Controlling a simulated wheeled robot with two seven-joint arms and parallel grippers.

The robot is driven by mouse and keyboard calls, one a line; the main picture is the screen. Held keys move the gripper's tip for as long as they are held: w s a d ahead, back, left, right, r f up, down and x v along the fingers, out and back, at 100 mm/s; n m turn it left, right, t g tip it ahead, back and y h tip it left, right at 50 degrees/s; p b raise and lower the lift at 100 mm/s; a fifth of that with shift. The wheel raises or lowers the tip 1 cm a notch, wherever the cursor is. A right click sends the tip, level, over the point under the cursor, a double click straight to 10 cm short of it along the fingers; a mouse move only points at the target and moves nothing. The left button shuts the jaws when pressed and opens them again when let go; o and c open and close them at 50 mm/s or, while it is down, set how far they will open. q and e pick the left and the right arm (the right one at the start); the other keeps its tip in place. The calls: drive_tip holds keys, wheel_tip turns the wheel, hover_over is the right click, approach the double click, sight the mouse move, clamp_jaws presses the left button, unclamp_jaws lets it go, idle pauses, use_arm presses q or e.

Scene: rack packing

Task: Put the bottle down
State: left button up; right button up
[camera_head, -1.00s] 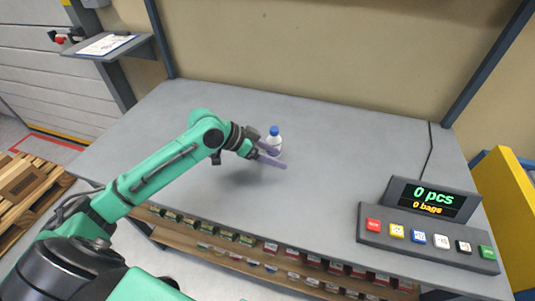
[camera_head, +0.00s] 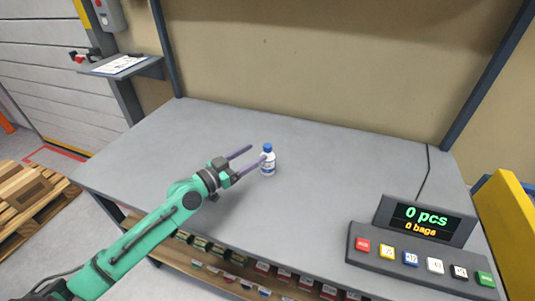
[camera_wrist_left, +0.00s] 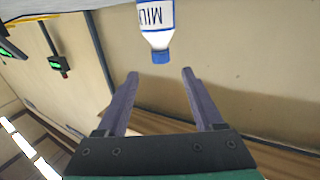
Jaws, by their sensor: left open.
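A small white bottle (camera_head: 267,160) with a blue cap stands upright on the grey table (camera_head: 330,190), near its middle. My left gripper (camera_head: 251,156) is open, its two purple fingers apart and pointing toward the bottle, just left of it. In the left wrist view the bottle (camera_wrist_left: 156,22) shows beyond the fingertips (camera_wrist_left: 160,73), upside down in the picture, with "MILK"-like lettering partly cut off. Nothing is between the fingers there. My right gripper is not in view.
A counter display (camera_head: 425,218) with a row of coloured buttons stands at the table's right front. A shelf with several small boxes (camera_head: 262,268) runs below the front edge. The table around the bottle is clear.

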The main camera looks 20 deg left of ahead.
sight(268, 145)
use_arm(q)
drive_tip(key=p+x, duration=0.1)
drive_tip(key=x, duration=0.5)
drive_tip(key=shift+w+p, duration=0.25)
drive_tip(key=shift+p, duration=0.15)
drive_tip(key=shift+w+d+f, duration=0.15)
drive_tip(key=shift+f, duration=0.1)
drive_tip(key=shift+c, duration=0.9)
clamp_jaws()
